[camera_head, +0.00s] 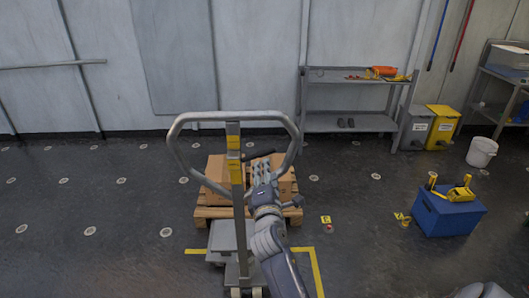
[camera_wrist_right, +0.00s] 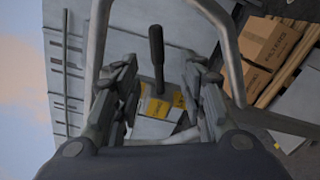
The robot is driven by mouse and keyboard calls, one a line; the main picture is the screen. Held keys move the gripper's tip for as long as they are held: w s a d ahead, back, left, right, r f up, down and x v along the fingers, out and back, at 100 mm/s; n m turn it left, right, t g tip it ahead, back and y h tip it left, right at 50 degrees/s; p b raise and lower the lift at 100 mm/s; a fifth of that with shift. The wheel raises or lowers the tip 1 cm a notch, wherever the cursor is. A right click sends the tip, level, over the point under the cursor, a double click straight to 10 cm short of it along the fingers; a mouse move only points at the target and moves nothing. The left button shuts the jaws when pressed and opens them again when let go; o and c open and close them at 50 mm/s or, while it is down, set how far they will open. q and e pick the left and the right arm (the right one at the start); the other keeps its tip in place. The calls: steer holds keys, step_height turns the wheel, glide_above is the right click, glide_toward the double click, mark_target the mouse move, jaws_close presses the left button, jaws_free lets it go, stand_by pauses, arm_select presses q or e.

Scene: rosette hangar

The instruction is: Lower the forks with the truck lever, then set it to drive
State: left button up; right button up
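The pallet truck's grey handle loop (camera_head: 233,115) stands upright in the middle of the head view, on a post with yellow bands (camera_head: 233,143). A short black lever (camera_head: 257,155) sticks out to the right from the post inside the loop. In the right wrist view the lever (camera_wrist_right: 157,45) shows between the fingers, with yellow labels (camera_wrist_right: 158,106) behind its base. My right gripper (camera_head: 261,170) is close to the loop, just below the lever. Its fingers (camera_wrist_right: 160,95) are spread on either side of the lever with gaps. My left gripper is out of view.
Cardboard boxes (camera_head: 217,174) sit on a wooden pallet (camera_head: 211,213) behind the truck. A blue box (camera_head: 447,215) with yellow items stands at right, near a white bucket (camera_head: 481,152). A metal shelf (camera_head: 349,122) and bins stand by the wall. The left floor is clear.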

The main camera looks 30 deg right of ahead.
mark_target(265, 155)
steer(key=x, duration=0.5)
steer(key=p+x, duration=0.1)
steer(key=x, duration=0.5)
steer(key=shift+s+d+r, duration=0.1)
steer(key=shift+r, duration=0.15)
jaws_close()
steer(key=shift+f, duration=0.1)
